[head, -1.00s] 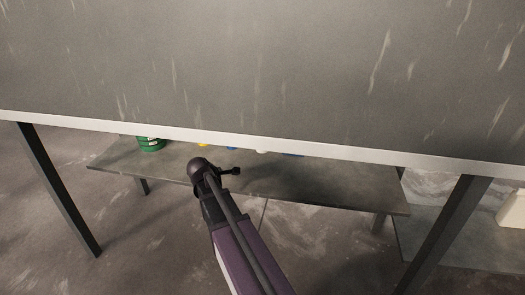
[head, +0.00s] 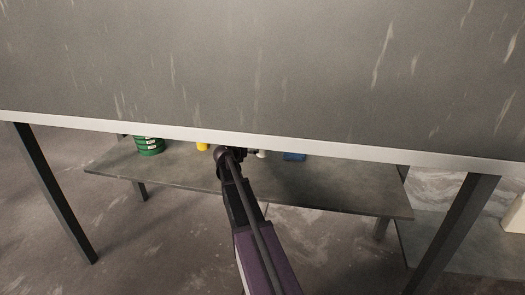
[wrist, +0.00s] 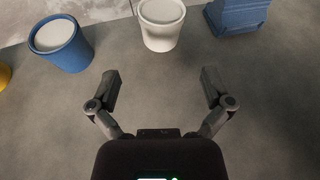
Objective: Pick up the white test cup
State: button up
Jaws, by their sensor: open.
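The white test cup (wrist: 162,27) stands upright on the grey surface in the wrist view, at the top middle. It is beyond my gripper's fingertips and lies between their lines, apart from both. My gripper (wrist: 160,88) is open and empty, with one finger on each side. In the head view my gripper (head: 240,153) reaches under the edge of the large grey panel. A small white part of the cup (head: 262,154) shows just right of it, and the panel edge hides the rest.
A blue cup with a white top (wrist: 62,44) stands left of the white cup, and a blue block-like object (wrist: 236,14) stands right. A yellow object (head: 203,146) and a green banded container (head: 150,146) are farther left on the low table (head: 340,190). The grey panel (head: 260,70) overhangs it.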

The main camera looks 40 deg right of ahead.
jog(key=b+x, duration=0.3)
jog(key=x, duration=0.4)
jog(key=shift+w+d+f, duration=0.15)
jog(key=shift+d+f, duration=0.05)
jog(key=shift+f, duration=0.1)
jog(key=shift+w+d+f, duration=0.1)
jog(key=shift+w+d, duration=0.05)
jog(key=shift+d, duration=0.3)
jog(key=shift+b+x, duration=1.1)
jog(key=shift+x, duration=1.55)
jog(key=c, duration=1)
